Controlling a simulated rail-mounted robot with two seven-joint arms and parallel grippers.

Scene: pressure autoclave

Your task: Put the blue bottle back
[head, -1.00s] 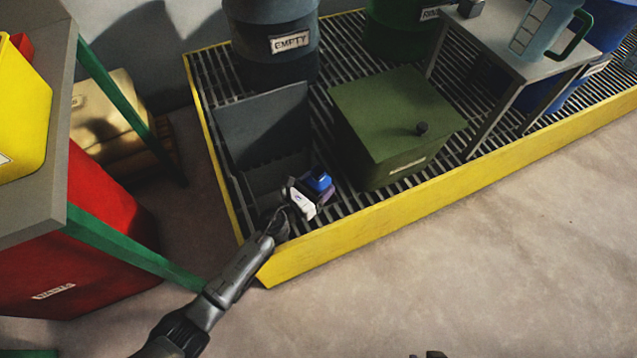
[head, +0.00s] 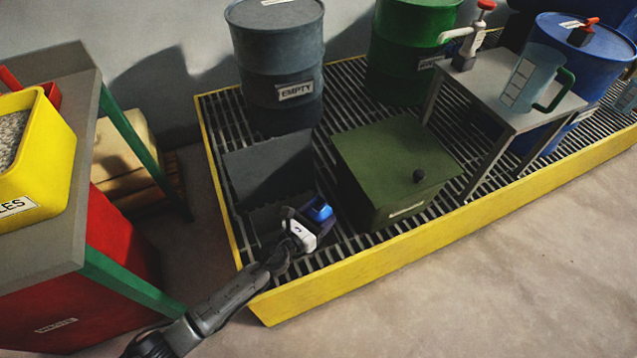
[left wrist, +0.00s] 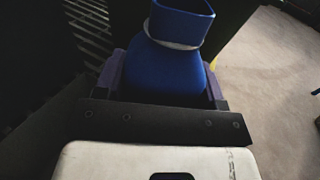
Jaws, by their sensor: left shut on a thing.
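The blue bottle (head: 319,211) is in my left gripper (head: 309,222), over the front left corner of the yellow-edged grating. In the left wrist view the bottle (left wrist: 170,68) fills the space between the purple-padded fingers (left wrist: 165,80), with its blue neck and a pale ring towards the top. The gripper is shut on it. An open dark grey box (head: 268,168) with its lid raised stands just behind the gripper; the arm and gripper hide part of its front. Whether the bottle touches the box, I cannot tell. My right gripper is not in view.
A green box (head: 390,160) with a black knob stands right of the gripper. Grey (head: 275,60) and green (head: 405,50) drums stand behind. A small table (head: 490,95) carries a jug (head: 532,75) and a pump. The yellow rim (head: 400,245) borders the grating; open floor lies in front.

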